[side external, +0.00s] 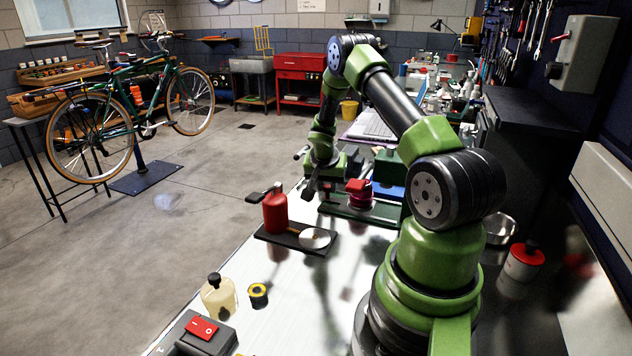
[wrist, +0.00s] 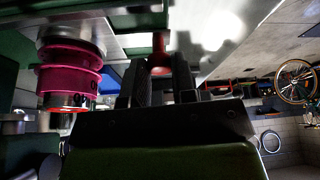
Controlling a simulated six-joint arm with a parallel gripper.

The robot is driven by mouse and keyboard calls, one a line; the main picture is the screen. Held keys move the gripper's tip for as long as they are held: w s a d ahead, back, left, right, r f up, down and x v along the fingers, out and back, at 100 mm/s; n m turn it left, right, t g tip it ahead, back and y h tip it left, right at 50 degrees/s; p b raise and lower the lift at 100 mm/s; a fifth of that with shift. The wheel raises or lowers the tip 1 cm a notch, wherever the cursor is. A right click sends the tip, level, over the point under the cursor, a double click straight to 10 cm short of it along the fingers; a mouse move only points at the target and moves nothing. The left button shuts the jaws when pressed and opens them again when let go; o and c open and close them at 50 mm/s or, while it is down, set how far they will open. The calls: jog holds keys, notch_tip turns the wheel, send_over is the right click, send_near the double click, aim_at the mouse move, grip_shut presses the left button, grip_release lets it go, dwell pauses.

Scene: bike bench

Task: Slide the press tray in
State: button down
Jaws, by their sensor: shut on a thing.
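My gripper (side external: 312,188) points down at the left end of the green press (side external: 350,215) on the bench. In the wrist view, my gripper (wrist: 161,78) has its two dark fingers around a red handle (wrist: 160,52), shut on it. The handle appears to be the press tray's; the tray itself is mostly hidden, so I cannot tell how far in it sits. A magenta ribbed cylinder (wrist: 70,72) stands on the press close to the left of the fingers; it also shows in the side view (side external: 361,200), with a red part on top.
A red can (side external: 275,212) and a white disc (side external: 315,238) are on a black plate in front of the press. A blue box (side external: 388,193) is right behind the press. A cream bottle (side external: 218,297) and a red switch box (side external: 203,328) are at the near bench end.

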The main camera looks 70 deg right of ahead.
jog(key=shift+s+r, duration=0.1)
jog(key=shift+s, duration=0.5)
jog(key=c, duration=0.9)
grip_release()
jog(key=v, duration=1)
